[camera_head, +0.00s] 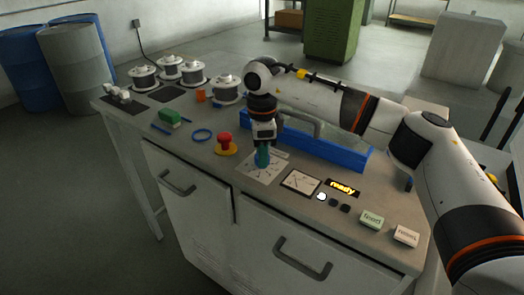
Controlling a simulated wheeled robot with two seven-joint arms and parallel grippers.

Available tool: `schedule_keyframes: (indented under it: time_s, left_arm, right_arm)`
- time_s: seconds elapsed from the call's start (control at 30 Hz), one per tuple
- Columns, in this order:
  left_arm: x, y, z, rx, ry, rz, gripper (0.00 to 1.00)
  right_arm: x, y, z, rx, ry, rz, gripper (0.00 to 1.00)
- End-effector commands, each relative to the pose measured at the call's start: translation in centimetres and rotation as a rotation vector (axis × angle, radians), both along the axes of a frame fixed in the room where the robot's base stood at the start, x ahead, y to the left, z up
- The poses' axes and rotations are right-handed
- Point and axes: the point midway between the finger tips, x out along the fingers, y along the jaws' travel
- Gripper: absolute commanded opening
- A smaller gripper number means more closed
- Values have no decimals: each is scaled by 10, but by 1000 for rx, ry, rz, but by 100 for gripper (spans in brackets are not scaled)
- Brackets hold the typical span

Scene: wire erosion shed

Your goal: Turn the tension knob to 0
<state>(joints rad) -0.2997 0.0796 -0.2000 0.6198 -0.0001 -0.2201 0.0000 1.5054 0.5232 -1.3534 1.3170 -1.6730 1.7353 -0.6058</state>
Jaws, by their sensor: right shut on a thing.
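A white dial plate (258,174) with printed marks lies on the bench top, near its front edge. A teal knob (262,160) stands on this plate. My right gripper (263,147) points down over the plate and is shut on the knob. The gripper hides the knob's top and part of the dial, so I cannot read the setting. My left gripper is not in view.
A red emergency button (225,142) on a yellow base stands left of the dial. A blue toolbox (340,148) is behind it. A gauge (300,182), a lit "ready" display (343,188) and green (372,220) and white (405,236) buttons are to the right.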

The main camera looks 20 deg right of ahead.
Motion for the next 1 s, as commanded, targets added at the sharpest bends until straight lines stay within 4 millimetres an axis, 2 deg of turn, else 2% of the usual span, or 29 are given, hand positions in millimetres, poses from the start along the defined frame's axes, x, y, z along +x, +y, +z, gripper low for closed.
schedule_keyframes:
  time_s: [0.27,0.7,0.73,0.8,0.87,1.0]
  left_arm:
    - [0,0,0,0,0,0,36]
    - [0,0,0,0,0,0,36]
    - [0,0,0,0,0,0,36]
    - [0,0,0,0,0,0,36]
    - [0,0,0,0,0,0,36]
    - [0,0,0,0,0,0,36]
  right_arm:
    - [1,0,2,1,-4,69,11]
    - [1,0,2,1,-5,78,11]
    - [1,0,2,0,-5,78,35]
    - [1,0,2,0,-4,78,47]
    - [1,0,2,0,-4,78,56]
    - [0,0,1,1,-2,78,56]
